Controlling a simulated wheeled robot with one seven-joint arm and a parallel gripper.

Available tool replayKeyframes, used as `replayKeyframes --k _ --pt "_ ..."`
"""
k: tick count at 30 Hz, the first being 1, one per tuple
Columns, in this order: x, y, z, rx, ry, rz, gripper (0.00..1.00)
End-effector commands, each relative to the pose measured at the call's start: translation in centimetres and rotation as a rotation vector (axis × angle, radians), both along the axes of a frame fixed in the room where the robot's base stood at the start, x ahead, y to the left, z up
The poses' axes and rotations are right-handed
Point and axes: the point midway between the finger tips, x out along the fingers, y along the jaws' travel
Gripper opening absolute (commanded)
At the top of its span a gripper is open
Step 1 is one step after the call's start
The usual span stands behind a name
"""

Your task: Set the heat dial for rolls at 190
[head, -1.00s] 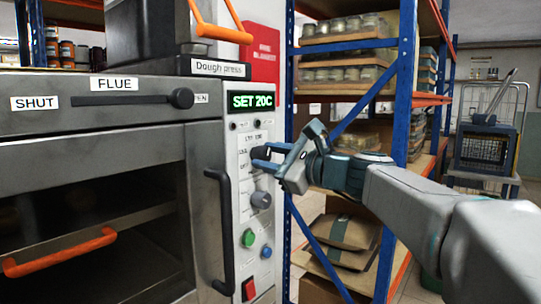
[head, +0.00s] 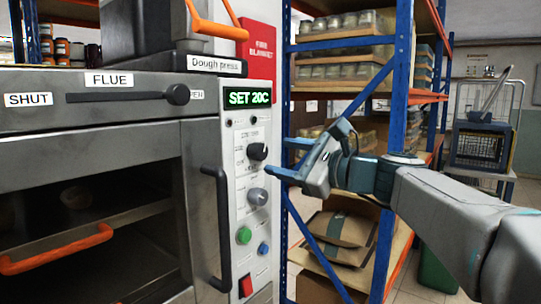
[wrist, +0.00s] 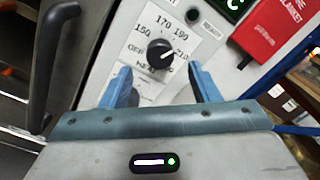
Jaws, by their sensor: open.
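The heat dial is a black knob (head: 257,151) on the oven's pale control panel (head: 237,205). In the wrist view the dial (wrist: 160,53) is ringed by OFF, 150, 170, 190 and a partly hidden last mark, with HEAT below. I cannot surely read which mark its pointer faces. The green display (head: 247,97) above reads SET 20C. My gripper (head: 287,158) is open and empty, just right of the dial in the head view. In the wrist view its fingers (wrist: 158,80) stand to either side below the dial, apart from it.
A grey knob (head: 258,196), green button (head: 243,235), blue button (head: 264,248) and red switch (head: 246,285) sit below the dial. The black door handle (head: 222,230) stands out at the panel's left. A blue-framed shelf (head: 400,120) stands right, behind my arm.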

Motion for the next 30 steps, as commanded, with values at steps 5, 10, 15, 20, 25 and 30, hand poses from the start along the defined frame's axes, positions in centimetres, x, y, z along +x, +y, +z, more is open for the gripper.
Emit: replayKeyframes --k 5,10,15,20,25,30 --pt "-2.7 -3.3 0.0 0.001 -0.001 -0.003 0.56" --pt "-4.6 -5.5 -0.1 -0.001 -0.001 -0.001 0.56" --pt "-5.5 -6.6 -0.2 0.000 0.001 -0.001 0.56" --pt "-5.6 -6.8 -0.2 0.000 0.002 0.000 0.56" --pt "-5.6 -6.7 -0.2 -0.001 0.001 0.000 0.56" --pt "-6.0 -6.0 -1.3 -0.087 0.010 0.010 0.56"
